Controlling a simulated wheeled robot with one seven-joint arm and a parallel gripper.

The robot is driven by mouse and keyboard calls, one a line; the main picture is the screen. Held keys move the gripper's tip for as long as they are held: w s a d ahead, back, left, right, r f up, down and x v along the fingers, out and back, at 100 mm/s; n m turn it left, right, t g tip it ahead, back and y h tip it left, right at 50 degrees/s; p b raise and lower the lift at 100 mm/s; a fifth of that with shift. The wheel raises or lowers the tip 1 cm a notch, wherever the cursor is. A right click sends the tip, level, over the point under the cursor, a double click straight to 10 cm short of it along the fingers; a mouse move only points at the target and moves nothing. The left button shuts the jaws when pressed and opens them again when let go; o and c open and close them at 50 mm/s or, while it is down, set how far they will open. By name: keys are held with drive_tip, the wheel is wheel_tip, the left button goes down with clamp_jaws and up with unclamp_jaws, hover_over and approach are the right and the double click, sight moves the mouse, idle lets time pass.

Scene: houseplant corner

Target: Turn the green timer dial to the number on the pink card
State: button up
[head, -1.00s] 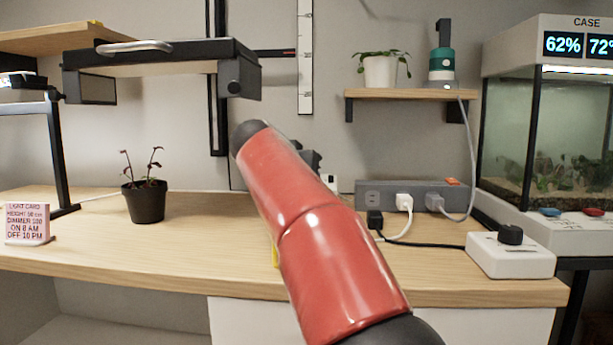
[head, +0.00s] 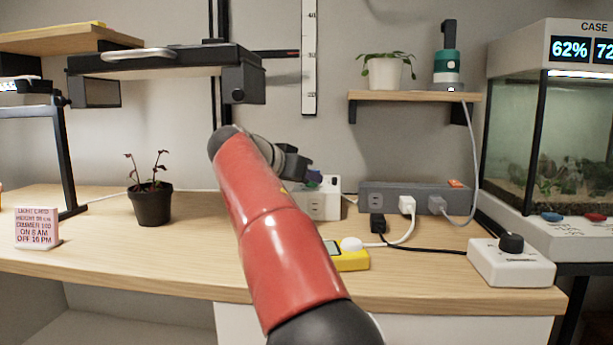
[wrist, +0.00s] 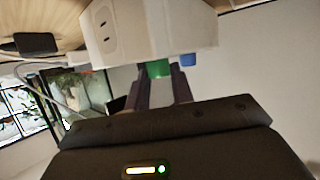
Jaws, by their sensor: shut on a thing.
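The timer is a white box (head: 320,207) with sockets on its front, at the back of the bench, partly behind my red arm. In the wrist view the box (wrist: 125,32) looms large, with the green dial (wrist: 158,69) and a blue dial (wrist: 188,60) on one face. My gripper (wrist: 163,84) has its two dark fingers shut on the green dial. The dial's marks and setting cannot be read. The pink card (head: 37,229) stands at the bench's left; its small print seems to list height, dimmer, ON 8 AM and OFF 10 PM.
A grey power strip (head: 385,197) with plugs and cables lies right of the timer. A yellow device (head: 350,261) sits right of my arm. A white box with a black knob (head: 511,261) is at right. A potted seedling (head: 151,203) stands left, under a lamp (head: 165,60).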

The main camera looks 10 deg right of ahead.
drive_tip(key=shift+f, duration=0.2)
drive_tip(key=o, duration=1)
drive_tip(key=shift+r, duration=0.1)
drive_tip(key=v, duration=0.7)
drive_tip(key=shift+s+a+r+p, duration=0.15)
drive_tip(key=shift+s+a+p, duration=0.05)
drive_tip(key=shift+a+p, duration=0.1)
